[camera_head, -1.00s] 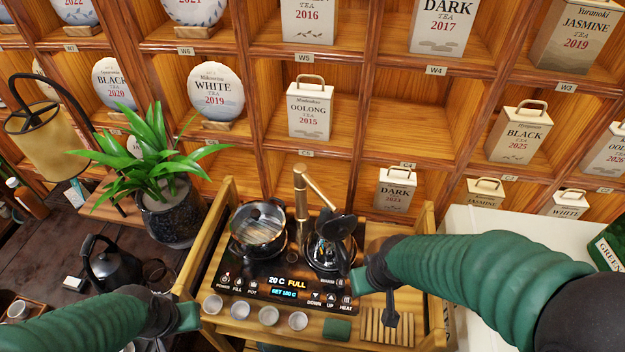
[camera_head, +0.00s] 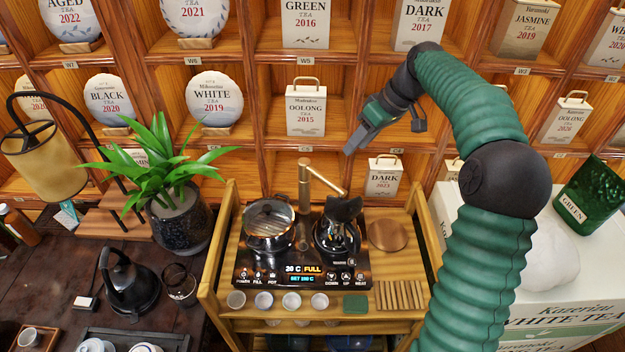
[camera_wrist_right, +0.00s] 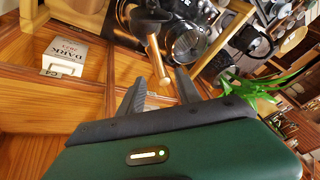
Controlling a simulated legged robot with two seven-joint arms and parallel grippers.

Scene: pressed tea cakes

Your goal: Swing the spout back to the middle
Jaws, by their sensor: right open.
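The brass spout (camera_head: 322,179) sits atop an upright post (camera_head: 304,205) at the back of the black tea stove (camera_head: 250,279). It points right and toward me, ending above the dark kettle (camera_head: 338,238) on the right side. A glass pot (camera_head: 268,238) stands on the left side. My right gripper (camera_head: 350,149) is open and empty, above and behind the spout's free end, in front of the shelves. The right wrist view shows the spout (camera_wrist_right: 154,56) beyond the two spread fingers (camera_wrist_right: 161,84). My left gripper is out of view.
The wooden cart (camera_head: 214,303) carries small cups (camera_head: 291,300) along its front and a round wooden disc (camera_head: 388,235) at right. A plant (camera_head: 160,170) stands to the left. Shelves with tea tins, such as Dark (camera_head: 384,178), rise close behind.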

